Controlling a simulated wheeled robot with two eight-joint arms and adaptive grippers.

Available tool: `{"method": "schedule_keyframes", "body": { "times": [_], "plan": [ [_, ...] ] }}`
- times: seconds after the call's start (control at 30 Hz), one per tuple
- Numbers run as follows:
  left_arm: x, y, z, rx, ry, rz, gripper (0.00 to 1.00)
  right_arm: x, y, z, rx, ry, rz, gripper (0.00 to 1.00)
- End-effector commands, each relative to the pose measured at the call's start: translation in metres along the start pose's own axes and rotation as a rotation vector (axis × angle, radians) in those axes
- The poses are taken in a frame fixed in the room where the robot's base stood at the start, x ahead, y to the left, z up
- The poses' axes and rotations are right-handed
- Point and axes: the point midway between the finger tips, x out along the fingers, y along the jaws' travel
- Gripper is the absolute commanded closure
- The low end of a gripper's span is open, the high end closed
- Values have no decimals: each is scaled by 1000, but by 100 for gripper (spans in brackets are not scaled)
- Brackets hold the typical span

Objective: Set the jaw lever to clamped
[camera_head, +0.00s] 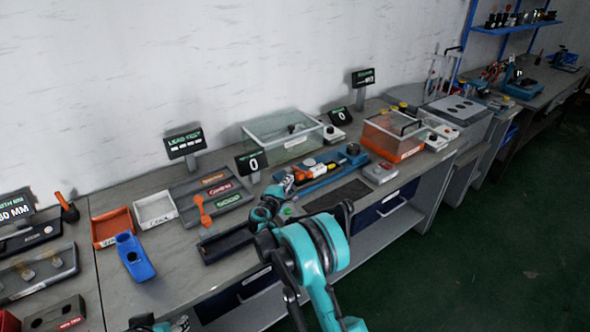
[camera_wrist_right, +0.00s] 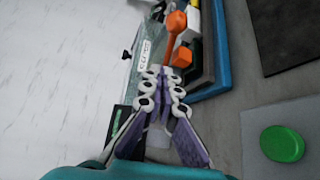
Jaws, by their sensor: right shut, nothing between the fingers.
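The blue jaw fixture (camera_head: 327,178) lies on the bench with an orange lever (camera_head: 301,174) at its left end. In the right wrist view, the orange lever (camera_wrist_right: 176,32) stands out from the fixture just beyond the fingertips. An orange block (camera_wrist_right: 181,57) sits near it. My right gripper (camera_head: 287,183) is beside the fixture's left end. In the wrist view its fingers (camera_wrist_right: 161,78) are together with nothing between them; contact with the lever cannot be told. Part of my left gripper (camera_head: 180,324) shows at the bottom edge, its fingers unclear.
A green button (camera_wrist_right: 283,144) is near my right gripper. A dark mat (camera_head: 338,196) lies in front of the fixture, a clear-lidded box (camera_head: 283,136) behind it. An orange-based box (camera_head: 394,140) stands right. A labelled tray (camera_head: 212,194) is left.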

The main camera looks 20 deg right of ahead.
Motion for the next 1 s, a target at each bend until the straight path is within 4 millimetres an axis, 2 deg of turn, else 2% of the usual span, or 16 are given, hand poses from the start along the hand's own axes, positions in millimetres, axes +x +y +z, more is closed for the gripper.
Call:
{"method": "schedule_keyframes", "body": {
  "times": [0.03, 0.2, 0.43, 0.83, 0.93, 1.0],
  "plan": [
    [-3, 0, -2, 0, 0, 0, 49, -9, -4, -5, -1, 4, 1, 100],
    [-6, 0, -4, 0, 0, 0, 49, -26, -17, -12, -2, 4, 2, 100],
    [-7, 0, -5, 0, 0, 0, 49, -32, -22, -14, -1, 3, 1, 100],
    [-7, 0, -5, 0, 0, 0, 49, -32, -21, -13, 1, 4, 0, 100],
    [-7, 0, -5, 0, 0, 0, 49, -34, -14, -6, 25, 3, -20, 100],
    [-7, 0, -5, 0, 0, 0, 49, -38, -3, 6, 65, 2, -53, 100]
  ]
}}
